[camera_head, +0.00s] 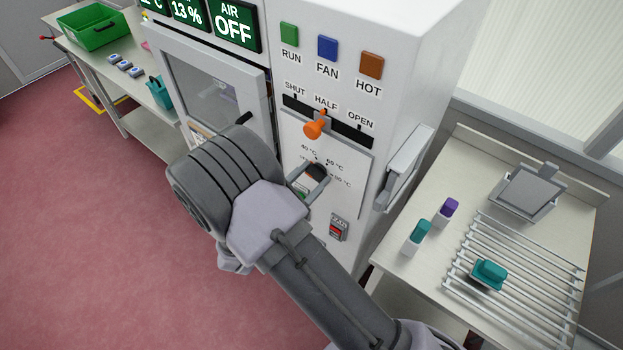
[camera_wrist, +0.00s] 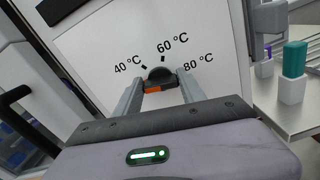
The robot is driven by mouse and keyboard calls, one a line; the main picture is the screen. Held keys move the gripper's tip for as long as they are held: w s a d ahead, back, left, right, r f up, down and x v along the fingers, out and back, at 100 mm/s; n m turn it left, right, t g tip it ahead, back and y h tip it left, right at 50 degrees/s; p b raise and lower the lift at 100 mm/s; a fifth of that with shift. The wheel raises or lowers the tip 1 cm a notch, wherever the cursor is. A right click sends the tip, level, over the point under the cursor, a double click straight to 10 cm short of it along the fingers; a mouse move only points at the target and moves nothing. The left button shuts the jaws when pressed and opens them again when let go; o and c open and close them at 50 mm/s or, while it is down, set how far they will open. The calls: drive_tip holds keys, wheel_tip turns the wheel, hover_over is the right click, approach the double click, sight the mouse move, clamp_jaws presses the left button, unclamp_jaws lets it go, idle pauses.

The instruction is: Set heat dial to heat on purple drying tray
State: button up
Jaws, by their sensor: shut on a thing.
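The heat dial (camera_wrist: 160,76) is a dark round knob with an orange mark, on the white panel of the drying cabinet (camera_head: 412,60). Labels 40 °C, 60 °C and 80 °C stand around it. My gripper (camera_wrist: 160,88) is shut on the dial, one finger on each side. In the head view the dial (camera_head: 316,172) is partly hidden by my gripper (camera_head: 311,182). Which label the dial points to is hard to tell. The purple-capped container (camera_head: 446,211) stands on the right table. I cannot make out a purple drying tray.
An orange lever (camera_head: 315,128) sits near HALF on the slot above the dial. A red switch (camera_head: 337,230) is below right. The right table holds a teal-capped container (camera_head: 416,236), a metal rack (camera_head: 540,297) with a teal item (camera_head: 489,273), and a grey device (camera_head: 527,191).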

drive_tip(key=m+b, duration=0.7)
drive_tip(key=b, duration=0.1)
drive_tip(key=m+b, duration=0.7)
drive_tip(key=b, duration=0.1)
drive_tip(key=f+m+b, duration=0.1)
drive_tip(key=m+b, duration=0.6)
drive_tip(key=b, duration=0.1)
drive_tip(key=shift+s+d+m, duration=0.1)
drive_tip(key=shift+d+m, duration=0.05)
drive_tip(key=shift+m, duration=0.15)
drive_tip(key=shift+r, duration=0.15)
drive_tip(key=o, duration=1.4)
drive_tip(key=shift+c, duration=0.2)
